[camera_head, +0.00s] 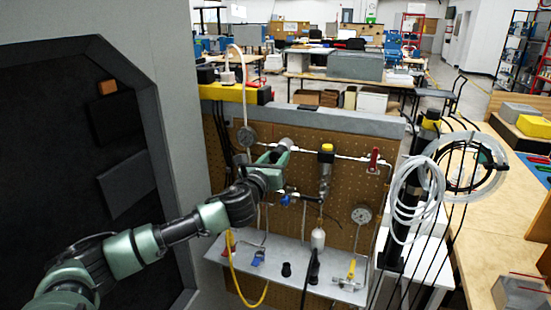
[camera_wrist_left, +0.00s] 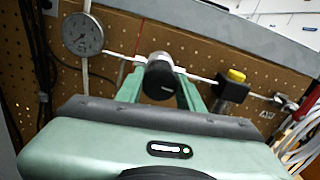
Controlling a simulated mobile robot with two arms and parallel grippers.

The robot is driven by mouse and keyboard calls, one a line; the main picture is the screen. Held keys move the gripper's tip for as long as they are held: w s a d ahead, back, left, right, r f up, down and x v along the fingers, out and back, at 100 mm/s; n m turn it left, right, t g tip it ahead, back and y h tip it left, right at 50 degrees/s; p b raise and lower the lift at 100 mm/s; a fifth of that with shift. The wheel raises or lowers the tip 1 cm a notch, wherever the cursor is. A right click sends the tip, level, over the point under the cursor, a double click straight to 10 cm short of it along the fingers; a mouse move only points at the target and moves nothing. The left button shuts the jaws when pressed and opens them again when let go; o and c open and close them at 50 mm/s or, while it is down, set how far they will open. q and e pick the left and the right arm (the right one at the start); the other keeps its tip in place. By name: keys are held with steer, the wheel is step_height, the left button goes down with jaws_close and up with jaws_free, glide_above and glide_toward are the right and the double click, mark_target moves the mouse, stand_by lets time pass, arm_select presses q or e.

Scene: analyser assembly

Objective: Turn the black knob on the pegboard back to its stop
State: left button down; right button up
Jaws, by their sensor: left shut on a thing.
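The brown pegboard (camera_head: 350,185) stands in front of me with pipes and fittings mounted on it. It also fills the back of the left wrist view (camera_wrist_left: 125,32). My left arm reaches in from the left, and my left gripper (camera_head: 283,149) is at the upper pipe run. In the left wrist view the black knob (camera_wrist_left: 160,80) sits between the two green fingers of my left gripper (camera_wrist_left: 160,88), which are shut on its sides. In the head view the gripper largely hides the knob. My right gripper is not in view.
A round gauge (camera_wrist_left: 83,34) is left of the knob, and a yellow-capped fitting (camera_head: 326,152) and red-handled valve (camera_head: 374,158) are to its right. A grey shelf (camera_head: 330,284) juts out below. Coiled clear tubing (camera_head: 418,190) hangs at the right.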

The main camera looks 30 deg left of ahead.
arm_select(q)
steer(key=n, duration=0.5)
steer(key=shift+n, duration=0.4)
steer(key=n, duration=0.9)
steer(key=shift+n, duration=2)
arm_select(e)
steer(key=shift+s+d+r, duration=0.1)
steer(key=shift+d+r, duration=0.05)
arm_select(q)
steer(key=shift+r, duration=0.1)
steer(key=c, duration=1.1)
jaws_free()
steer(key=shift+o, duration=1)
steer(key=shift+w, duration=0.2)
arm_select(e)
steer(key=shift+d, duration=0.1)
arm_select(q)
steer(key=b+v, duration=0.2)
steer(key=v, duration=0.5)
steer(key=shift+s+d, duration=0.15)
steer(key=shift+s, duration=0.25)
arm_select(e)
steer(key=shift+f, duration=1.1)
